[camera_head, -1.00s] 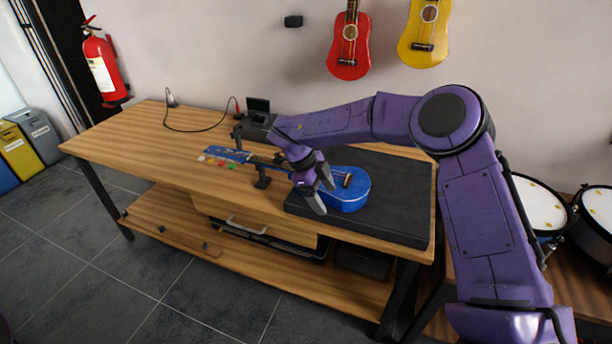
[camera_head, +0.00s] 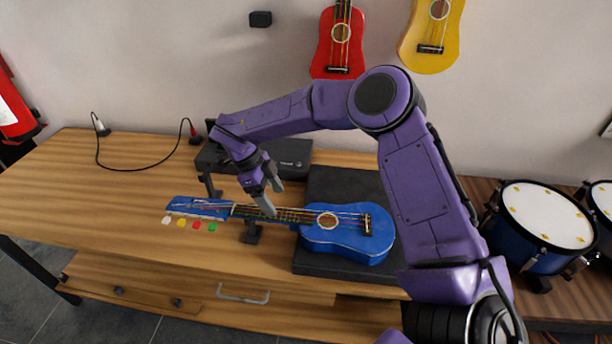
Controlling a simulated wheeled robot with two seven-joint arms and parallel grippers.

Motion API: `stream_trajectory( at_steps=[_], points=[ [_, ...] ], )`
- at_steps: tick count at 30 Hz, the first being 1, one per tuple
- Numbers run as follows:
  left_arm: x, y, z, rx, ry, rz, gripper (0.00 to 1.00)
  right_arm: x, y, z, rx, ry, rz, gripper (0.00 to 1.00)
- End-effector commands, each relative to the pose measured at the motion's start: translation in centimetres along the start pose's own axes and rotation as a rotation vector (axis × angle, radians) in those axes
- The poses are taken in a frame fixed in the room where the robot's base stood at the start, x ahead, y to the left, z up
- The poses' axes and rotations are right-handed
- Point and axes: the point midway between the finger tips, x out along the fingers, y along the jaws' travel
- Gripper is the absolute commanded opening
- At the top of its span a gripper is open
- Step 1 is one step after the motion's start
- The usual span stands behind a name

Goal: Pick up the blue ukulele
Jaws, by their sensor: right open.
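The blue ukulele (camera_head: 346,240) lies flat on the wooden table, strings up. Its body rests on a dark mat (camera_head: 345,184) and its neck points left, with a black stand (camera_head: 251,231) beneath it. The headstock (camera_head: 200,207) is at the left end. My left gripper is not in view.
A black box (camera_head: 290,152) stands behind the neck. Coloured picks (camera_head: 196,224) lie by the headstock. A black cable (camera_head: 140,169) lies at the back left. Red (camera_head: 338,45) and yellow (camera_head: 430,38) ukuleles hang on the wall. Drums (camera_head: 545,215) stand at the right.

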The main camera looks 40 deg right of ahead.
Motion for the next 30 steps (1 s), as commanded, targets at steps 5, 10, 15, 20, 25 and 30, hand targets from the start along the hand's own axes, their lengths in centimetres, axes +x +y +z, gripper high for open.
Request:
stream_trajectory(
  at_steps=[5, 10, 15, 20, 25, 30],
  points=[
    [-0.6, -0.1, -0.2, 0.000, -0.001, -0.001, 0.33, 2.6, 0.3, -0.2, -0.002, -0.003, -0.001, 0.75],
    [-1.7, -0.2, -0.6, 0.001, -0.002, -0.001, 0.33, 5.0, 0.0, 0.6, -0.004, 0.009, 0.005, 0.75],
    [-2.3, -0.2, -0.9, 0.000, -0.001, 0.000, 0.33, 8.0, -0.1, 1.1, -0.001, 0.009, 0.007, 0.75],
    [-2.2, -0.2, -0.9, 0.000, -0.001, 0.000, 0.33, 8.6, -0.2, 1.1, 0.000, 0.006, 0.006, 0.75],
    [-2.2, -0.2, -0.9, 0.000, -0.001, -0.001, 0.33, 8.6, -0.2, 1.1, 0.000, 0.006, 0.006, 0.52],
    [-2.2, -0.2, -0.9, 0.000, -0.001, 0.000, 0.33, 8.6, -0.1, 1.1, -0.001, 0.007, 0.006, 0.18]
  ],
)
